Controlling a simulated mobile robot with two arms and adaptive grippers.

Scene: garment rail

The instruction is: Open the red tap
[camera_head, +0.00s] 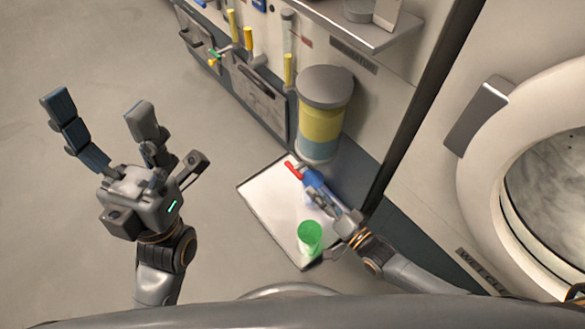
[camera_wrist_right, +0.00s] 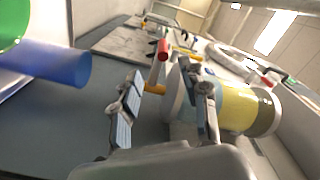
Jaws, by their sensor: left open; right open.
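The red tap handle (camera_head: 292,170) shows in the head view at the foot of a tank (camera_head: 321,122) with yellow and blue bands and a grey lid. In the right wrist view the red handle (camera_wrist_right: 163,49) stands ahead of the fingers, with a yellow-orange spout (camera_wrist_right: 154,89) close to the left finger. My right gripper (camera_head: 318,188) is open beside the tap. In its wrist view the right gripper's fingers (camera_wrist_right: 168,85) are apart, and the tank (camera_wrist_right: 238,106) lies behind the right finger. Contact with the tap cannot be told. My left gripper (camera_head: 98,110) is open and empty, far left over bare floor.
A white tray (camera_head: 262,191) lies below the tap, with a green cup (camera_head: 310,236) near my right wrist. A blue cylinder (camera_wrist_right: 45,65) shows left in the wrist view. A dark post (camera_head: 425,95) and a round machine door (camera_head: 480,185) stand right. The left floor is clear.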

